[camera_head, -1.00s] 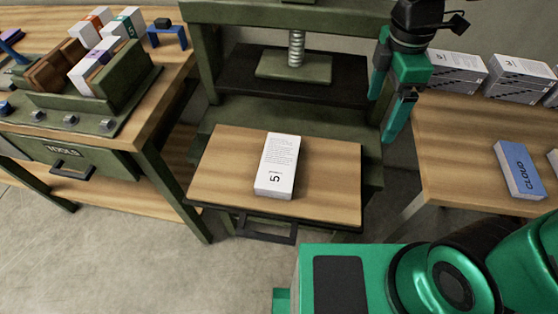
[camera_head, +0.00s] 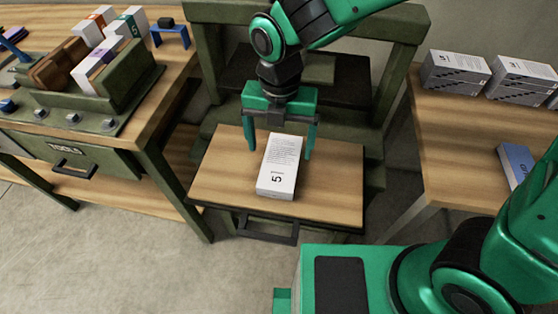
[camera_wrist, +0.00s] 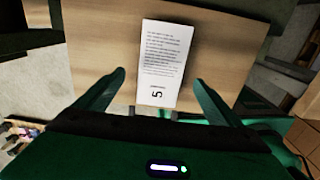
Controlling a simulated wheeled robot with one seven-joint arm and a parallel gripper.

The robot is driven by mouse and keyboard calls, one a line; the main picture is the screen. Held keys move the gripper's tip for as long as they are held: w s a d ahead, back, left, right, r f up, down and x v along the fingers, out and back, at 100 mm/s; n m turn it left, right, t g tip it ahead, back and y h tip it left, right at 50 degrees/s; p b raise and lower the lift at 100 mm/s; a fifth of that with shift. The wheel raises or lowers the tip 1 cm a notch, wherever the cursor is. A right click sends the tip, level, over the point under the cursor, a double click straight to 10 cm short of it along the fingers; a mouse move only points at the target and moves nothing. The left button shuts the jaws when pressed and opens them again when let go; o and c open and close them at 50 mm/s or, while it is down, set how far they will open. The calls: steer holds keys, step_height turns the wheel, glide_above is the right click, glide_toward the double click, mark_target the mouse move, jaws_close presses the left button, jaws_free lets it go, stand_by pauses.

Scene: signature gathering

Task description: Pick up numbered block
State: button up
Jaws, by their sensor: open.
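The numbered block is a white box (camera_head: 279,172) marked with a 5 and lines of print. It lies flat on the wooden board (camera_head: 225,180) of the green press, in the middle. My gripper (camera_head: 281,152) is open above the block's far end, pointing down, with one finger on either side of it. In the wrist view the block (camera_wrist: 165,60) lies between and beyond the open fingers of my gripper (camera_wrist: 160,80). Nothing is between the fingertips that I can see as gripped.
The green press frame (camera_head: 405,75) rises behind the board. A right-hand table (camera_head: 440,150) holds grey boxes (camera_head: 455,72) and a blue block (camera_head: 515,165). A left workbench (camera_head: 150,110) carries a green holder with blocks (camera_head: 130,75). A black handle (camera_head: 265,232) sticks out below the board's front.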

mark_target(281, 160)
steer(key=shift+w+d+f, duration=0.1)
steer(key=shift+f, duration=1.4)
steer(key=shift+w+d+f, duration=0.1)
steer(key=shift+f, duration=1.35)
steer(key=shift+c, duration=0.3)
steer(key=shift+a+r, duration=0.1)
steer(key=c, duration=1.3)
